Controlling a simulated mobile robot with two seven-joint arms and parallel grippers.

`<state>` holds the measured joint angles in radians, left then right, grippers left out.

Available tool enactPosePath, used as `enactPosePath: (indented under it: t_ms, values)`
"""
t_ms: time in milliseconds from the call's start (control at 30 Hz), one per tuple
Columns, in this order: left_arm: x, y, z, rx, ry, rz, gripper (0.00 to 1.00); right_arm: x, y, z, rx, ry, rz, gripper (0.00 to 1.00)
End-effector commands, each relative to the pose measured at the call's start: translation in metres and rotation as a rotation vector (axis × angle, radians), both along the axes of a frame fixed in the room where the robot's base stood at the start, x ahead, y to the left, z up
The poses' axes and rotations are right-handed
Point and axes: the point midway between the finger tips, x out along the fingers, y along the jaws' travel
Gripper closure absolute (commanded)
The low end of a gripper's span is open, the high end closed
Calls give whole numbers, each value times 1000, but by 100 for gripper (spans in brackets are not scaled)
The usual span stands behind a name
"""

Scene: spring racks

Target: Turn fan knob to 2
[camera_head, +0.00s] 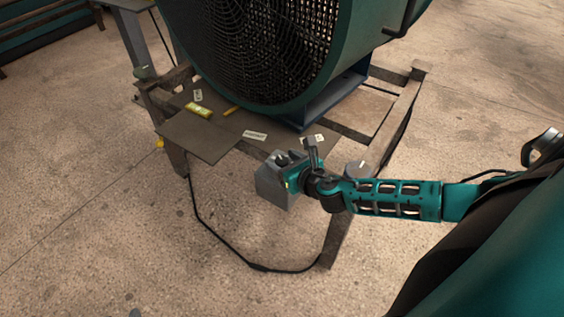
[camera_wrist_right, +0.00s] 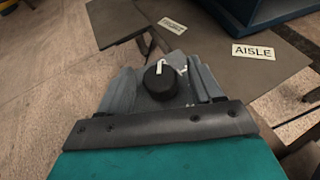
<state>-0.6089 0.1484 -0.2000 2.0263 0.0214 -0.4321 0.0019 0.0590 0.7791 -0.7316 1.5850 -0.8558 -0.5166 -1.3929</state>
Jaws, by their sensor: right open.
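The fan (camera_head: 262,45) is a large dark green drum with a wire grille, standing on a low metal stand. A round black knob (camera_wrist_right: 160,82) with a white pointer mark shows in the right wrist view. The mark is near the knob's far edge, towards the top of the picture; the dial numbers cannot be read. My right gripper (camera_head: 277,170) is at the front edge of the stand. In the wrist view its grey fingers (camera_wrist_right: 164,84) are open, one on each side of the knob; I cannot tell whether they touch it. My left gripper is not in view.
An "AISLE" label (camera_wrist_right: 253,52) lies beyond the gripper. A black cable (camera_head: 228,248) hangs below the stand to the floor. The concrete floor at left is clear.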

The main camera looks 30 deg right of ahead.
Motion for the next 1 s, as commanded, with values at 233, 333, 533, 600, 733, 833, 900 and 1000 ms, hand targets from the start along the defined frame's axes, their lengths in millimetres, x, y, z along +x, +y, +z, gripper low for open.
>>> enactPosePath:
  t_ms: [233, 333, 533, 600, 733, 833, 900, 1000]
  values:
    - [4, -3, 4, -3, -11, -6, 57, 9, 0, -4, 1, 1, 1, 35]
    - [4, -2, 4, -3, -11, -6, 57, 9, 0, -4, 1, 1, 1, 35]
    - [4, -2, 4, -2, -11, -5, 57, 9, 0, -4, 1, 1, 1, 46]
    - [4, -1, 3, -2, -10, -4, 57, 9, 0, -4, 1, 1, 1, 53]
    - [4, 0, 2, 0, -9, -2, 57, 9, 0, -4, 1, 0, 0, 66]
    - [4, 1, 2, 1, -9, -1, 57, 9, 0, -4, 1, 0, 0, 75]
    - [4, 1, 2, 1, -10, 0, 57, 9, 0, -4, 1, 0, 0, 82]
    - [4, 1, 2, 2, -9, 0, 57, 9, 0, -3, 2, 1, -1, 86]
